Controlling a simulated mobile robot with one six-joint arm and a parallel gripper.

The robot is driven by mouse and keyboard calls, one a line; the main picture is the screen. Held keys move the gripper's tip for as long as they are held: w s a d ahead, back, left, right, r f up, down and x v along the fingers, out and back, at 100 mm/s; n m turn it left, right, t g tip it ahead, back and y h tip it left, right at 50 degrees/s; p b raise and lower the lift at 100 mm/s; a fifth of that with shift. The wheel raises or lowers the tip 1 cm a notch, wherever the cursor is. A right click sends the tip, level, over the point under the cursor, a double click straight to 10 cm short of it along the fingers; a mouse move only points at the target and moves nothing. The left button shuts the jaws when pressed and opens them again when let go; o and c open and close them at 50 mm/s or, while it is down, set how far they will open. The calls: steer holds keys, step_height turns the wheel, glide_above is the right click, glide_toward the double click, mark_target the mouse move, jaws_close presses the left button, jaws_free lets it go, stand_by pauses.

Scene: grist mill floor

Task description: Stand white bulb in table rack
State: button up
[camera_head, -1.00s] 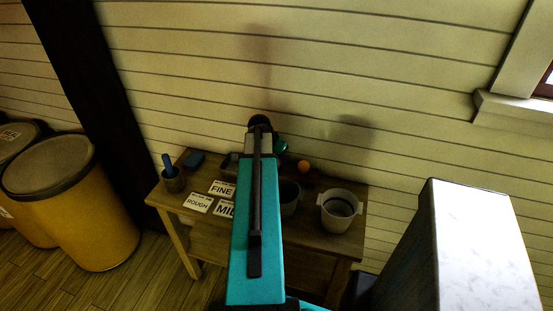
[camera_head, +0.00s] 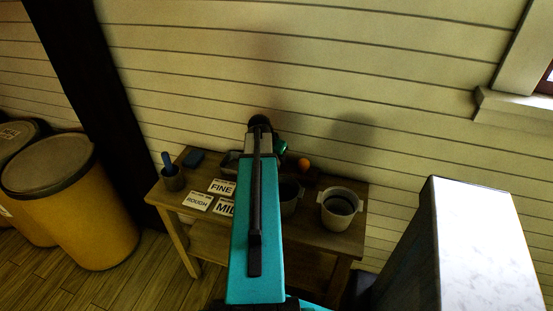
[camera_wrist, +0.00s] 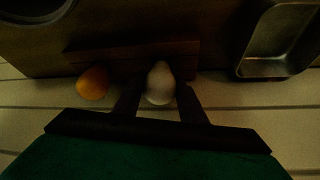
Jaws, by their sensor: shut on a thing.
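The white bulb (camera_wrist: 159,84) shows in the wrist view, pale and rounded, its narrower end toward the brown wooden rack (camera_wrist: 105,58). My gripper (camera_wrist: 159,95) is shut on it, one dark finger on each side. The bulb overlaps the rack's edge in this view; I cannot tell whether it touches the rack or is above it. An orange bulb (camera_wrist: 92,83) is at the rack's left part, and it also shows in the head view (camera_head: 304,164). In the head view my arm hides the white bulb and most of the rack.
A metal tray (camera_wrist: 243,70) lies right of the rack in the wrist view. On the table (camera_head: 325,246) stand a pale pot (camera_head: 341,222), a darker pot (camera_head: 289,207), a cup (camera_head: 173,184) and label cards (camera_head: 197,201). The plank wall (camera_head: 400,90) is close behind.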

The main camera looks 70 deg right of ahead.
steer(key=o, duration=1.1)
steer(key=shift+r, duration=0.1)
steer(key=shift+b+v, duration=1.25)
steer(key=shift+v, duration=5.6)
